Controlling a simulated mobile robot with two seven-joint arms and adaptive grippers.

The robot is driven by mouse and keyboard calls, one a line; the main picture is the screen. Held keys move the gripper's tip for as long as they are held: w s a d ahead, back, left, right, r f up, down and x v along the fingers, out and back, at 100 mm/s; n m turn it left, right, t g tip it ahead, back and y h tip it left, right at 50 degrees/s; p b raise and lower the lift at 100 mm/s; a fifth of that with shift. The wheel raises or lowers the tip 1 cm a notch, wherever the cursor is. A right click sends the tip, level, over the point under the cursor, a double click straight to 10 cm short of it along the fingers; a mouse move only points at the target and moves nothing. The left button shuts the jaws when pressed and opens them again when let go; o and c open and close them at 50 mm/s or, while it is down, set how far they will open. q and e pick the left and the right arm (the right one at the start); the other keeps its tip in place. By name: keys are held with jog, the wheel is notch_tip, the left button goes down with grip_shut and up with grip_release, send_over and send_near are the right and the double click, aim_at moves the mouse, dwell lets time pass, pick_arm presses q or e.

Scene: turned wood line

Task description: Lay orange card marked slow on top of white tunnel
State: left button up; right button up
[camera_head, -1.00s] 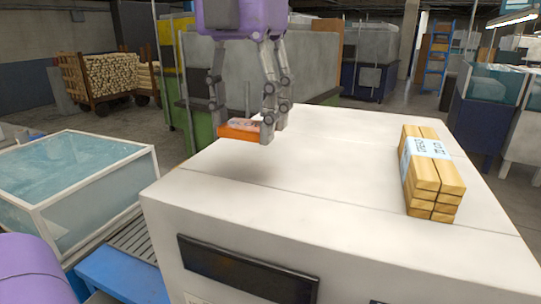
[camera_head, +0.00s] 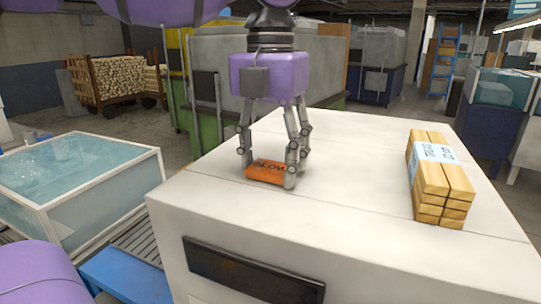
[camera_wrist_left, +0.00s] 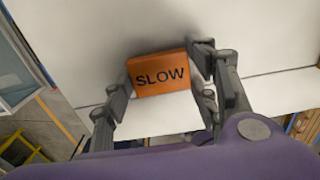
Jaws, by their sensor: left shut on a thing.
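The orange card marked SLOW (camera_head: 266,172) is a small thick block between the fingers of my left gripper (camera_head: 269,178). In the head view it is at the top face of the white tunnel (camera_head: 370,165), near the left edge; I cannot tell whether it touches the surface. In the left wrist view the card (camera_wrist_left: 160,74) shows its black lettering, with the fingers of the left gripper (camera_wrist_left: 160,100) on both sides. The gripper is shut on the card. My right gripper is not in view.
A strapped stack of wooden bars (camera_head: 440,180) stands on the right of the tunnel top. A glass-sided tank (camera_head: 85,190) is at the left beside a roller conveyor (camera_head: 140,240). The middle of the tunnel top is clear.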

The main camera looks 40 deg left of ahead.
aim_at(270, 166)
pick_arm(q)
jog(key=o, duration=0.9)
jog(key=shift+f, duration=0.15)
notch_tip(270, 166, up, 12)
jog(key=shift+r, duration=0.2)
